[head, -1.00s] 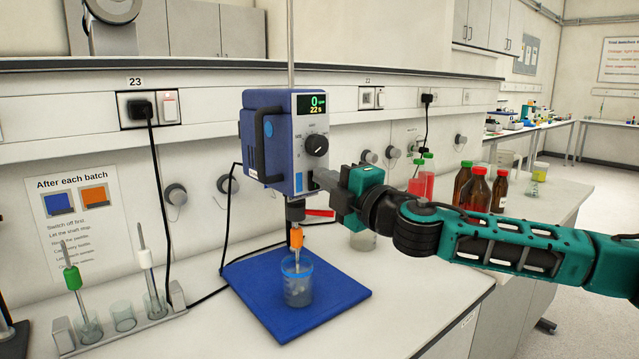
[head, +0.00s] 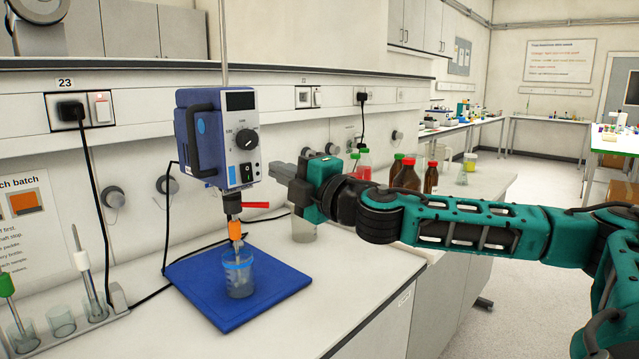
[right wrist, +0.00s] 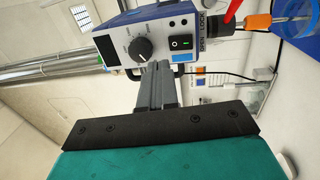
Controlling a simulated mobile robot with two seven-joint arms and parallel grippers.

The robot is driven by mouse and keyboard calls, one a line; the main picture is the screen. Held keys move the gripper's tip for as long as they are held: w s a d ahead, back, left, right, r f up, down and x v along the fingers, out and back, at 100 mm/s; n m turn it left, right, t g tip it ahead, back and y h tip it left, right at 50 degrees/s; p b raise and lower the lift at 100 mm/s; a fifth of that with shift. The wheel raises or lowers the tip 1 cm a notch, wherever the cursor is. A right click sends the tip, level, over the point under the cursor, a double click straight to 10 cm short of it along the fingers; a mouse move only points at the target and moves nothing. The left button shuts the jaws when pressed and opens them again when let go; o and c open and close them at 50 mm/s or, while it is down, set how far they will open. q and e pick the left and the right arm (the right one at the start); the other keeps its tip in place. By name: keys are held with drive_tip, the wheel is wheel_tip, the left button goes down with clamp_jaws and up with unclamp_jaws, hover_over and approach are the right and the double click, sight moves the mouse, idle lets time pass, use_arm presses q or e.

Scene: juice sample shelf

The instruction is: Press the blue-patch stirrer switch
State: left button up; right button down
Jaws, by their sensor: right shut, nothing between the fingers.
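The blue overhead stirrer (head: 205,140) carries a blue oval patch (head: 202,126) on its side. Its rocker switch (head: 247,173), black with green, is on the lower front panel below the black knob. It also shows in the right wrist view (right wrist: 181,42). The stirrer's display (head: 240,101) is dark. My right gripper (head: 276,168) is shut and empty, just right of the switch with a visible gap. In the right wrist view its fingers (right wrist: 157,70) point at the panel without covering the switch. My left gripper is not in view.
A beaker (head: 239,275) stands under the stirrer's orange-marked shaft on a blue base plate (head: 225,310). A red clamp lever (head: 256,205) sticks out below the head. Brown bottles (head: 406,174) stand behind my right arm. Glass tubes in a rack stand at left.

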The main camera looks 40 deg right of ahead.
drive_tip(key=s+b, duration=0.4)
drive_tip(key=s, duration=0.2)
drive_tip(key=shift+s+d+r, duration=0.35)
drive_tip(key=shift+r, duration=0.05)
idle(0.4)
